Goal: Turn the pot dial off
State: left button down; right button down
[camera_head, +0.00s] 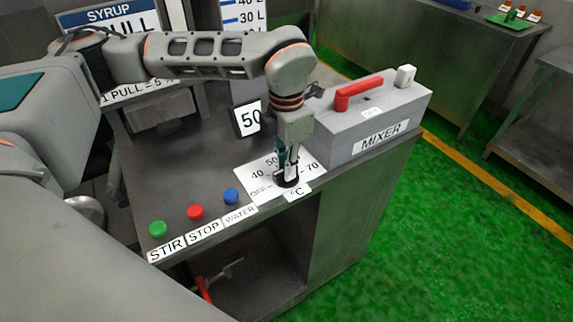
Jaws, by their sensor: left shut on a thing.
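The pot dial is a small dark knob (287,182) on a white scale plate (253,178) near the counter's front edge. The plate reads OFF, 40, 50 and 70, with a °C label in front. My left gripper (288,174) points down from above and is shut on the knob, hiding most of it. The dial's pointer is hidden, so its setting cannot be read from the knob. My right gripper is not in view.
Green STIR (158,228), red STOP (196,212) and blue WATER (231,196) buttons sit left of the dial. The grey MIXER box (372,125) with a red lever (358,92) and white switch (405,75) stands close on the right. An open shelf lies below.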

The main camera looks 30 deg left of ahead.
pick_arm(q)
jog(key=c, duration=2)
grip_release()
jog(key=shift+c, duration=0.2)
jog(key=shift+r, duration=0.1)
notch_tip(320, 180, up, 12)
